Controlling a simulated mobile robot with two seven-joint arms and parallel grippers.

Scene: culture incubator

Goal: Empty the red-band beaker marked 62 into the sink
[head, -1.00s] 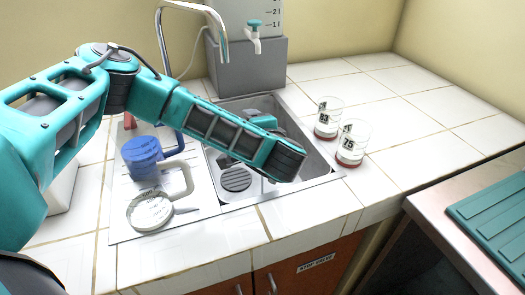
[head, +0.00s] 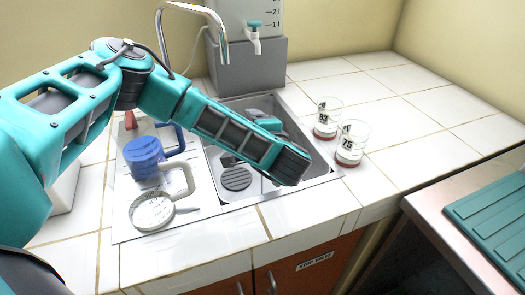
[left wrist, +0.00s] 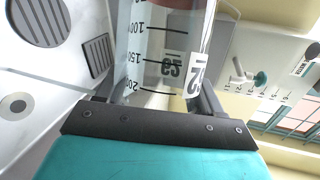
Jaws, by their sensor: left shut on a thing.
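My left gripper (left wrist: 158,92) is shut on a clear beaker (left wrist: 145,50) with black graduation marks. Its label shows a 2, but the other digit is hard to read; a reddish patch shows at its far end. In the wrist view the surroundings look turned sideways, so the beaker seems strongly tilted. I cannot tell how much liquid it holds. In the head view my left forearm crosses over the sink (head: 235,200) and hides the beaker. My right gripper is not in view.
Two red-banded beakers, marked 83 (head: 326,122) and 75 (head: 351,148), stand right of the sink. A grey dispenser (head: 245,65) and chrome faucet (head: 161,50) are behind it.

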